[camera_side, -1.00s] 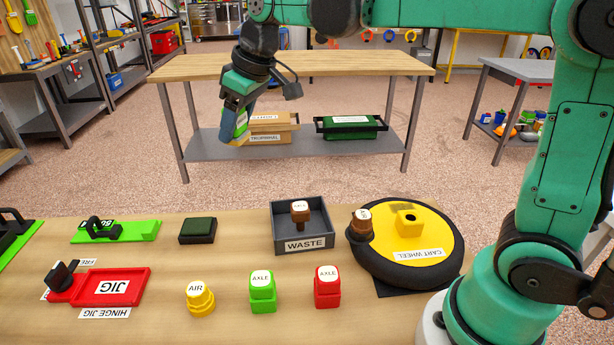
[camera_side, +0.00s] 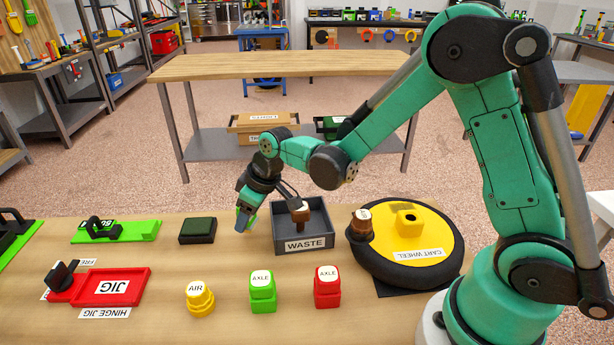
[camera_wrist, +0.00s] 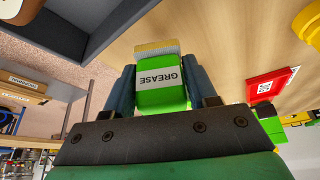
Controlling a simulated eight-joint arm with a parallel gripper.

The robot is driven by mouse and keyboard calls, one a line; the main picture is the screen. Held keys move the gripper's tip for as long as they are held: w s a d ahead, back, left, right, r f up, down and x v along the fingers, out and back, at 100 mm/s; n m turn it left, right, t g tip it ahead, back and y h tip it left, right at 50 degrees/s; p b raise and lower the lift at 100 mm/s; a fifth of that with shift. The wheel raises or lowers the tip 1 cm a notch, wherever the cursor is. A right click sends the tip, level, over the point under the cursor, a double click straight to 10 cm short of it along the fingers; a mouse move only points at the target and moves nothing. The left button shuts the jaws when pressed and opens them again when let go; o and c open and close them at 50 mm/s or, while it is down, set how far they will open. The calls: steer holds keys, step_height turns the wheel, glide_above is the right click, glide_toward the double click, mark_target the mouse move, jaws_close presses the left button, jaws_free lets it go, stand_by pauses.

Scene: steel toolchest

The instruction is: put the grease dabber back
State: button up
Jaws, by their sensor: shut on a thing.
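The grease dabber (camera_wrist: 160,80) is a green block with a white GREASE label and a pale bristly pad at its end. In the wrist view it sits between the two fingers of my gripper (camera_wrist: 158,88), which is shut on it. In the side view my gripper (camera_side: 246,216) hangs above the bench between the dark green pad block and the WASTE bin. Only a sliver of the dabber's green shows there, mostly hidden by the fingers.
The grey WASTE bin (camera_side: 305,244) holds a brown-handled piece (camera_side: 299,212). The dark green block (camera_side: 198,231) lies left. Yellow AIR (camera_side: 200,299), green AXLE (camera_side: 262,292) and red AXLE (camera_side: 327,287) pieces stand in front. The cart wheel (camera_side: 440,245) is right; the red jig (camera_side: 115,287) is left.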

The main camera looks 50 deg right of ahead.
steer(key=shift+f, duration=0.95)
steer(key=o, duration=1.1)
steer(key=shift+f, duration=0.1)
steer(key=v, duration=1.2)
steer(key=shift+s+d+r+m+t+h, duration=0.3)
steer(key=shift+s+m+t, duration=0.35)
steer(key=shift+s, duration=0.85)
steer(key=shift+s+d+r+m+t+h, duration=0.35)
steer(key=shift+s+m, duration=0.55)
steer(key=shift+s, duration=0.65)
steer(key=shift+s+d+r+m+t+h, duration=0.3)
steer(key=shift+s+m+t, duration=0.35)
steer(key=shift+s, duration=0.85)
